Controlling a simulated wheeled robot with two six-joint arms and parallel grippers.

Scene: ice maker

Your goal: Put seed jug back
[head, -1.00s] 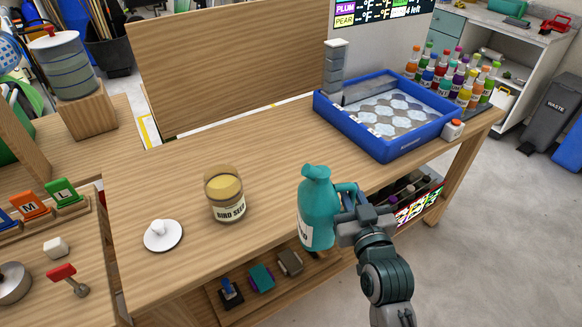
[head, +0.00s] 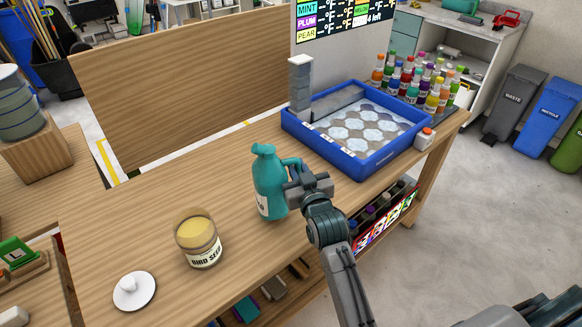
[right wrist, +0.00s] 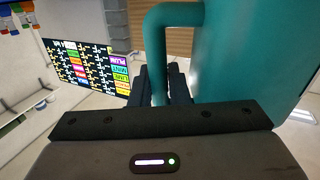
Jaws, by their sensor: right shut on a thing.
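The teal seed jug (head: 268,180) is upright at the front edge of the wooden table in the head view, left of the blue tray. My right gripper (head: 299,184) is shut on its handle, on the jug's right side. The right wrist view also shows the teal jug (right wrist: 238,55) close up, with the handle (right wrist: 158,60) between the dark fingers (right wrist: 165,85). I cannot tell whether the jug's base touches the table. The left gripper is not in view.
A bird seed jar (head: 198,240) and a white lid (head: 134,291) are on the table to the left. A blue tray (head: 372,165) stands to the right, with several colored bottles (head: 436,95) behind it. Bare table (head: 150,215) lies behind the jar.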

